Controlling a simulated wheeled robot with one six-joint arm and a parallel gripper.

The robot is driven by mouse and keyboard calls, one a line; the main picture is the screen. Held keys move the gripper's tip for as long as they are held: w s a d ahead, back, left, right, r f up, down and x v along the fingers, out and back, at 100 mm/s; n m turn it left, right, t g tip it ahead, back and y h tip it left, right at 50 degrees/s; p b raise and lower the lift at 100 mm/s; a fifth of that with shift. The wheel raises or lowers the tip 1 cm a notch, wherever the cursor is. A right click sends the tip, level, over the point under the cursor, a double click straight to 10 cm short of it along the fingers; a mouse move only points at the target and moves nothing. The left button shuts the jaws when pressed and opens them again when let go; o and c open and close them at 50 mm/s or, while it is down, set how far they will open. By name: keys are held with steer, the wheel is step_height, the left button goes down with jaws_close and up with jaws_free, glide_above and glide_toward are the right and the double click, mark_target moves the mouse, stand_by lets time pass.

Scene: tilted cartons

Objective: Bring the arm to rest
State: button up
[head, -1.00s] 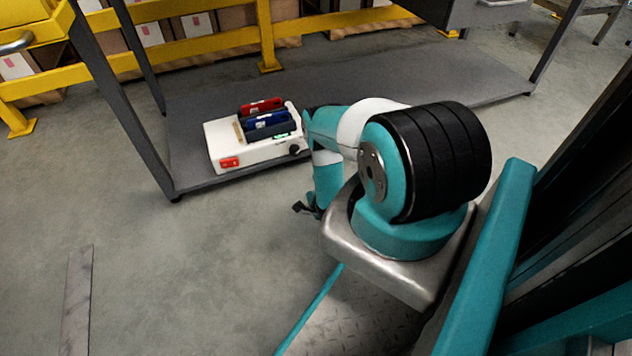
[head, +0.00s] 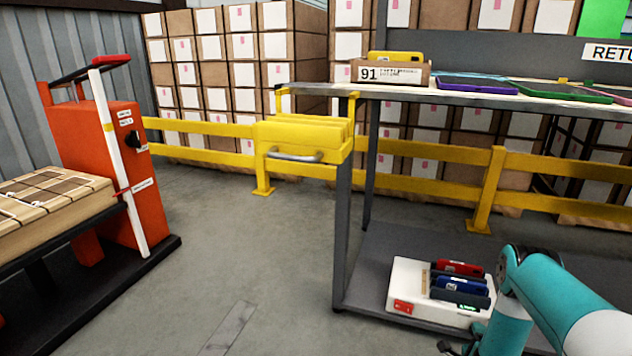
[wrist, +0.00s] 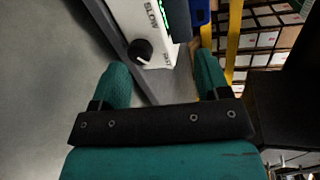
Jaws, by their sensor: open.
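My gripper (wrist: 162,72) is open in the wrist view, with its two teal fingers apart and nothing between them. Beyond the fingertips is a white unit (wrist: 148,18) with a black knob. In the head view my teal and white arm is folded at the lower right. A small dark part of my gripper (head: 450,348) shows at the bottom edge, left of the arm; most of it is cut off or hidden. The white unit (head: 404,282) lies on the low shelf beside the arm, holding red and blue items.
The grey bench (head: 343,230) stands close to the arm, with a carton marked 91 (head: 390,72) and coloured trays on top. An orange machine (head: 95,160) stands at the left. Open floor lies between.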

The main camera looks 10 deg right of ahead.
steer(key=w+a+r+n+g+y+p, duration=0.1)
steer(key=w+a+r+n+y, duration=0.1)
steer(key=w+a+r+n, duration=0.45)
steer(key=w+a+r+n+g+y+p, duration=0.1)
steer(key=w+a+r+y, duration=0.2)
steer(key=w+r, duration=0.65)
steer(key=s+a+r+n+g+y+p, duration=0.1)
steer(key=s+a+r+n+g+y, duration=0.2)
steer(key=a+r, duration=0.6)
steer(key=s+a+r+n+g+y+p, duration=0.15)
steer(key=s+a+r+n, duration=0.3)
steer(key=a+r, duration=0.5)
steer(key=s+a+r+n+g+y, duration=0.3)
steer(key=s+a+r+n, duration=0.55)
steer(key=s+r, duration=0.4)
steer(key=s+a+r+n+g+p, duration=0.1)
steer(key=s+r+n+g, duration=0.15)
steer(key=s+n, duration=0.45)
steer(key=s+a+r+n+g+p, duration=0.15)
steer(key=s+r, duration=0.25)
steer(key=s, duration=0.7)
step_height(320, 180, up, 38)
steer(key=p, duration=3.7)
steer(key=shift+d+f+p, duration=0.15)
steer(key=shift+d+p, duration=0.1)
steer(key=shift+p, duration=0.05)
steer(key=shift+h, duration=0.25)
